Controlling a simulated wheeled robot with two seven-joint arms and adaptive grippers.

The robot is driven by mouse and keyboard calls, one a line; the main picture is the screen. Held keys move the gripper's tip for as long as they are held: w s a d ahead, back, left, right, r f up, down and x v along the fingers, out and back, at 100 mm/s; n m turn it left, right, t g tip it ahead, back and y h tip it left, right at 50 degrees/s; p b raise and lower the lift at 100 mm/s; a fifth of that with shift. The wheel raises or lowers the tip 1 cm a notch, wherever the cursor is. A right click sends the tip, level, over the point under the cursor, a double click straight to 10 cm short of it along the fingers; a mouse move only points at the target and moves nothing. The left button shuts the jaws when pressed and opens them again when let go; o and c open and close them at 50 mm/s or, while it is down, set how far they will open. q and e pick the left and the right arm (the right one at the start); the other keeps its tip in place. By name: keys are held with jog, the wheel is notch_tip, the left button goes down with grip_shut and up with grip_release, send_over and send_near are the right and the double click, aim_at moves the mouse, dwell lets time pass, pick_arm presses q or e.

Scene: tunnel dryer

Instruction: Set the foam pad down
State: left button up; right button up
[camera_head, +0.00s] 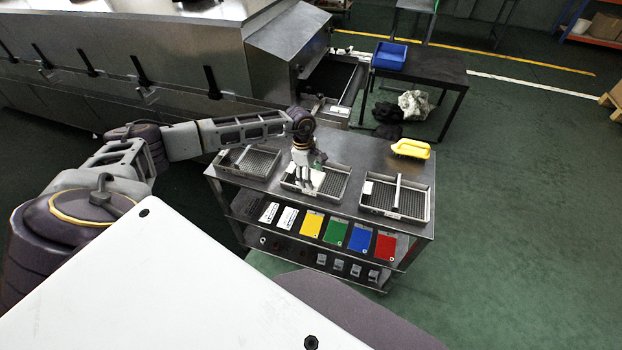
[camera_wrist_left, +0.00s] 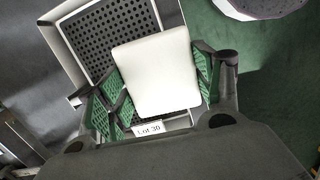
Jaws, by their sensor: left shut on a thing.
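The foam pad (camera_wrist_left: 155,72) is a white, rounded square block between the green-lined fingers of my left gripper in the left wrist view. My left gripper (camera_head: 309,179) is shut on it. In the head view the gripper points down over the middle tray (camera_head: 339,190) on the metal cart, and only a small pale part of the pad shows. The wrist view shows a perforated tray floor (camera_wrist_left: 92,38) behind the pad and a "Lot 30" label (camera_wrist_left: 149,129) below it. I cannot tell whether the pad touches the tray. My right gripper is not in view.
A left tray (camera_head: 262,174) and a right tray (camera_head: 427,207) flank the middle one on the cart top (camera_head: 350,150). A dark table with a blue bin (camera_head: 390,56) stands behind, beside the dryer (camera_head: 200,50).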

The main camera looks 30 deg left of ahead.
pick_arm(q)
jog(key=shift+c, duration=0.3)
jog(key=shift+r, duration=0.15)
jog(key=shift+r+p, duration=0.15)
jog(key=shift+p, duration=0.2)
notch_tip(320, 180, up, 10)
jog(key=b, duration=0.1)
dwell(0.7)
jog(key=shift+d, duration=0.1)
